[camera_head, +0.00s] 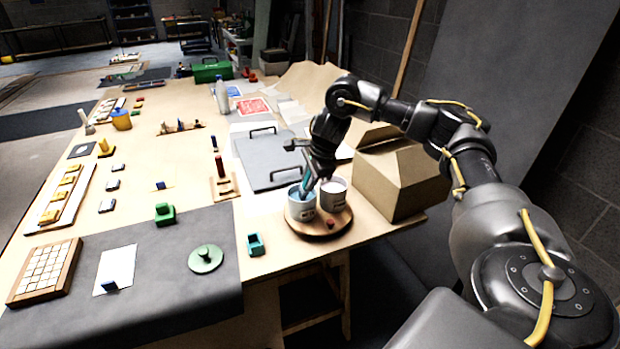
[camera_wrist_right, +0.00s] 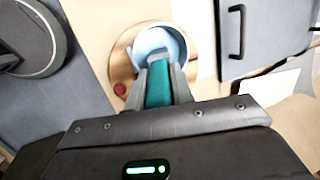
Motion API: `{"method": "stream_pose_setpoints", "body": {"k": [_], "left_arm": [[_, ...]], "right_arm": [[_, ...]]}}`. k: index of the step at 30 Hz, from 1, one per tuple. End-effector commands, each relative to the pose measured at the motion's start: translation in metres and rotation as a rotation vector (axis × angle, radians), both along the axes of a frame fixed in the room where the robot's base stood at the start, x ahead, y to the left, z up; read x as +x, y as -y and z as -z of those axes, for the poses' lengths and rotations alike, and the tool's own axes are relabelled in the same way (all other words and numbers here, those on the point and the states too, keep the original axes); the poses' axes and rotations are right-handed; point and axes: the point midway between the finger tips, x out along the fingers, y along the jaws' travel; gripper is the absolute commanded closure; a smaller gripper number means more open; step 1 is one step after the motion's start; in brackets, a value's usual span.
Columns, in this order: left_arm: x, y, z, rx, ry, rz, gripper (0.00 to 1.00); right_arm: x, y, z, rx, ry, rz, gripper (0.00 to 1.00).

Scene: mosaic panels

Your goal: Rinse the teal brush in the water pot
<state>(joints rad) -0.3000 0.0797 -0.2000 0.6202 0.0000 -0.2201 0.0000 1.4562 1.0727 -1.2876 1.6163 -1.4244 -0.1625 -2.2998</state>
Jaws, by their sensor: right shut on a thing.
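My right gripper (camera_head: 308,170) is above the round wooden tray (camera_head: 322,232) near the table's right edge. It is shut on the teal brush (camera_head: 304,190), which points down into the light-coloured pot (camera_head: 301,211) on the left of the tray. In the right wrist view the brush's teal part (camera_wrist_right: 158,85) lies between the fingers, and its lower end is hidden over or inside the pot (camera_wrist_right: 160,42). A second white pot (camera_head: 333,196) stands beside it on the tray. The water surface cannot be made out. My left gripper is not in view.
A cardboard box (camera_head: 392,182) stands close to the right of the pots. A grey case with handles (camera_head: 270,160) lies behind them. A small teal block-like holder (camera_head: 255,244) and a green round piece (camera_head: 206,258) are to the left. A small red knob (camera_head: 330,224) sits on the tray.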

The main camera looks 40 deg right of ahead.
Motion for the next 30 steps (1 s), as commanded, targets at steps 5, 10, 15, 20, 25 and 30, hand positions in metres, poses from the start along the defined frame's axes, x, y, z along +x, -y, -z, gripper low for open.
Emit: {"method": "stream_pose_setpoints", "body": {"k": [5, 10, 15, 20, 25, 30], "left_arm": [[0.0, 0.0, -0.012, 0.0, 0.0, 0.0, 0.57], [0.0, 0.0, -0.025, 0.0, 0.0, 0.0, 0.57], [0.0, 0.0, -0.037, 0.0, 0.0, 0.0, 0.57], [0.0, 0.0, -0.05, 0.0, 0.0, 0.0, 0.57], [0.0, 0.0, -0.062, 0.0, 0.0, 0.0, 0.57], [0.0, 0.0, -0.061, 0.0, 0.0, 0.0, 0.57]], "right_arm": [[0.0, 0.0, -0.013, 0.0, -0.001, 0.0, 1.0], [0.0, 0.0, -0.029, 0.0, 0.0, 0.0, 1.0], [0.0, 0.0, -0.044, 0.0, 0.0, 0.001, 1.0], [0.0, 0.0, -0.058, 0.0, 0.0, 0.001, 1.0], [0.0, 0.0, -0.07, 0.0, 0.0, 0.001, 1.0], [0.0, 0.0, -0.069, 0.0, 0.0, 0.0, 1.0]]}}
